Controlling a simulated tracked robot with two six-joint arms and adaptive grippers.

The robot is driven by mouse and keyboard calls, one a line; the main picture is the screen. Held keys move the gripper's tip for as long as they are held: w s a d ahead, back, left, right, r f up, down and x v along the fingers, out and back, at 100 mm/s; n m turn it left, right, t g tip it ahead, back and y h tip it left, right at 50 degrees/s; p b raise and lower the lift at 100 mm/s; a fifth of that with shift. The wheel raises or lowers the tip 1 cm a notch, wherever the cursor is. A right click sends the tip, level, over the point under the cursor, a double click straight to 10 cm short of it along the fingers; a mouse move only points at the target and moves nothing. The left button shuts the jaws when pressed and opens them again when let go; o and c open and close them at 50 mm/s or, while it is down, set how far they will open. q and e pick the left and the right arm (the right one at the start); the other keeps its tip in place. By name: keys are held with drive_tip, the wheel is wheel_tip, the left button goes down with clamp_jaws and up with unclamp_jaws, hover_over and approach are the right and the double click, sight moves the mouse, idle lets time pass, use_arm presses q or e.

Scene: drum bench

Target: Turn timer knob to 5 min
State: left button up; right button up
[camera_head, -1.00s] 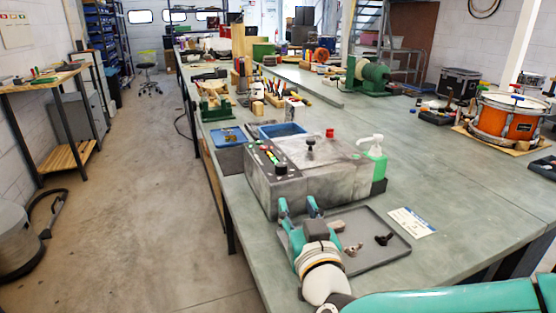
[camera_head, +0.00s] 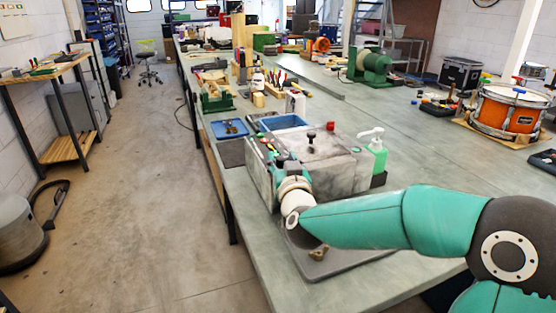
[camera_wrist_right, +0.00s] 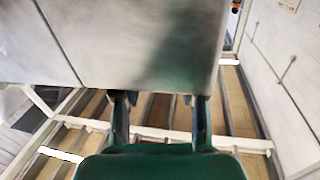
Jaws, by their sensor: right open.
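The grey metal box (camera_head: 335,172) stands on the bench, with a black knob (camera_head: 311,138) on its lid and a control strip along its left side. My right gripper (camera_head: 272,153) is at this strip, over the left front of the box, and covers much of it. I cannot make out the timer knob or its setting. In the right wrist view the two fingers of my right gripper (camera_wrist_right: 161,104) are apart with nothing between them. The grey box wall (camera_wrist_right: 140,40) fills the upper part there. My left gripper is out of view.
A red button (camera_head: 330,126) is at the lid's back. A green pump bottle (camera_head: 377,155) stands right of the box. A blue bin (camera_head: 283,122) is behind it. A grey tray (camera_head: 345,262) lies in front, partly under my arm. The bench to the right is mostly clear.

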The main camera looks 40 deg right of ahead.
drive_tip(key=shift+w+d, duration=0.2)
drive_tip(key=shift+w, duration=0.25)
